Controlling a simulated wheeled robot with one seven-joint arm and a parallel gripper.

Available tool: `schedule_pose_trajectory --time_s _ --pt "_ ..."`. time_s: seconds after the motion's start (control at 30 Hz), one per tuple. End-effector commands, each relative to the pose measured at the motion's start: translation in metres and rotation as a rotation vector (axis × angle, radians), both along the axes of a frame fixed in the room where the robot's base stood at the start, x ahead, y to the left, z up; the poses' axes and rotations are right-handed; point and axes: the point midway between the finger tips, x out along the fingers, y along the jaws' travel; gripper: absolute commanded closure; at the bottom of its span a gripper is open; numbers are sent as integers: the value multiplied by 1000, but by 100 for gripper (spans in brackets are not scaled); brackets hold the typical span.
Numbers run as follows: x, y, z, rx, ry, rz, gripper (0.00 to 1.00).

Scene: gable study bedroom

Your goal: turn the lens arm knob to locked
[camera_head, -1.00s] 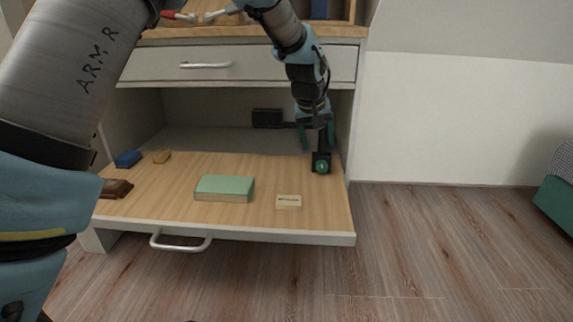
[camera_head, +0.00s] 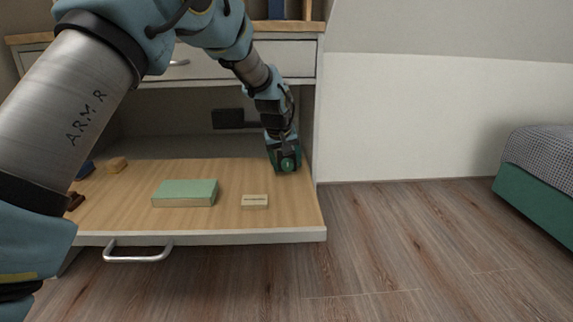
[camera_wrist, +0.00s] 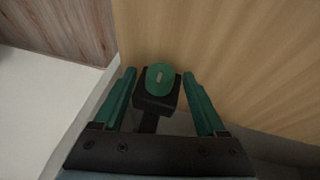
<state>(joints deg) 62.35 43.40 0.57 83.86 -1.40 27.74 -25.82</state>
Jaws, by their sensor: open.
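The lens arm knob is a round green knob (camera_head: 287,164) with a pale mark on its face, on a black block at the back right of the pulled-out wooden shelf. In the wrist view the green knob (camera_wrist: 160,76) sits between the fingers, with its black block (camera_wrist: 156,102) and a dark arm behind it. My gripper (camera_head: 285,160) is open, its green fingers reaching down around the knob. In the wrist view my gripper (camera_wrist: 158,82) has one finger on each side, with a visible gap on both sides. The black lens head (camera_head: 228,118) shows farther back left.
A green box (camera_head: 185,193) and a small labelled wooden block (camera_head: 255,202) lie on the pull-out shelf (camera_head: 230,226). A tan block (camera_head: 117,165) lies at its left. A drawer front (camera_head: 290,60) hangs above. The cabinet's side wall is close on the right.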

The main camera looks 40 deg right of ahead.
Motion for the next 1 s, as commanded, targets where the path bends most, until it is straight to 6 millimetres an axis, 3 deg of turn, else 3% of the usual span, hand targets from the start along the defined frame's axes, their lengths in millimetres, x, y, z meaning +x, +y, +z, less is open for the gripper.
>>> schedule_pose_trajectory --time_s 0.13,0.77,1.0 --pt "0 0 0 0 0 0 29" --pt "0 0 0 0 0 0 100" --pt "0 0 1 3 -2 -1 100"
